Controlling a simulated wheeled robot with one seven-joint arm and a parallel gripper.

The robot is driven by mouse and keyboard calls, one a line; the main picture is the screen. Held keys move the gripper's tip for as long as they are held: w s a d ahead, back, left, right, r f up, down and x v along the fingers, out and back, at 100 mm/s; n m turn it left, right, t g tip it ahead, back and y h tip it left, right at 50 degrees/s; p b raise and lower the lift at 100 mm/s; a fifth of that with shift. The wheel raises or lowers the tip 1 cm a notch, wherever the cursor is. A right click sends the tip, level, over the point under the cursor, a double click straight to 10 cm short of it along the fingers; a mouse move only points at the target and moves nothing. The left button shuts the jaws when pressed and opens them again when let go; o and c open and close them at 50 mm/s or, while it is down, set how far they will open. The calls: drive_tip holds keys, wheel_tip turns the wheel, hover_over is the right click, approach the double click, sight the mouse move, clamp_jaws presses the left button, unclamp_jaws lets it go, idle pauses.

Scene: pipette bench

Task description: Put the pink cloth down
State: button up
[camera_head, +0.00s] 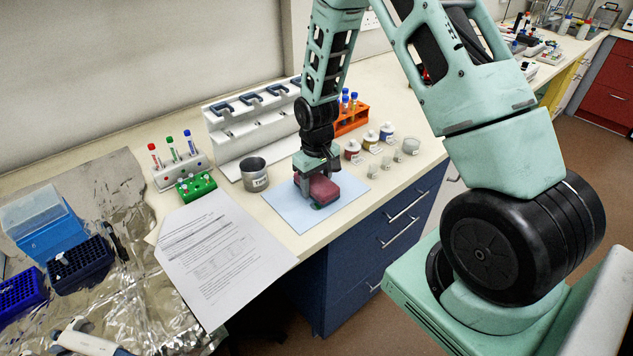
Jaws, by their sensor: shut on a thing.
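The pink cloth (324,190) is a folded, dull pink block over the light blue mat (290,214) near the bench's front edge. My gripper (319,192) points down from above and is shut on the cloth. The fingers are partly hidden by the cloth and wrist. A small green edge shows at the cloth's lower side. I cannot tell whether the cloth touches the mat or is held just above it.
A metal beaker (254,175) stands left of the mat, and a white pipette stand (228,128) is behind. Several small jars (386,131) and cups stand to the right. A printed sheet (222,258) lies to the left. The mat's front part is bare.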

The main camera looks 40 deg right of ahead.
sight(316, 180)
drive_tip(key=shift+f, duration=0.2)
drive_tip(key=o, duration=1)
drive_tip(key=shift+o, duration=0.2)
drive_tip(key=shift+r, duration=0.15)
wheel_tip(316, 180, up, 12)
drive_tip(key=b, duration=0.2)
drive_tip(key=s+a+r+n, duration=0.1)
drive_tip(key=s+a+r, duration=0.1)
drive_tip(key=a, duration=0.4)
drive_tip(key=s+a+r+n, duration=0.1)
drive_tip(key=s+a+r, duration=0.15)
drive_tip(key=a, duration=0.35)
drive_tip(key=s+a+r+n, duration=0.1)
drive_tip(key=s+a+n, duration=0.1)
drive_tip(key=s+a, duration=0.4)
drive_tip(key=s+a+r+n, duration=0.1)
drive_tip(key=s+a+n, duration=0.2)
drive_tip(key=s, duration=1.1)
drive_tip(key=a, duration=0.3)
drive_tip(key=shift+s+a+r+y, duration=0.15)
drive_tip(key=shift+s+a+y, duration=0.1)
drive_tip(key=shift+s+y, duration=0.05)
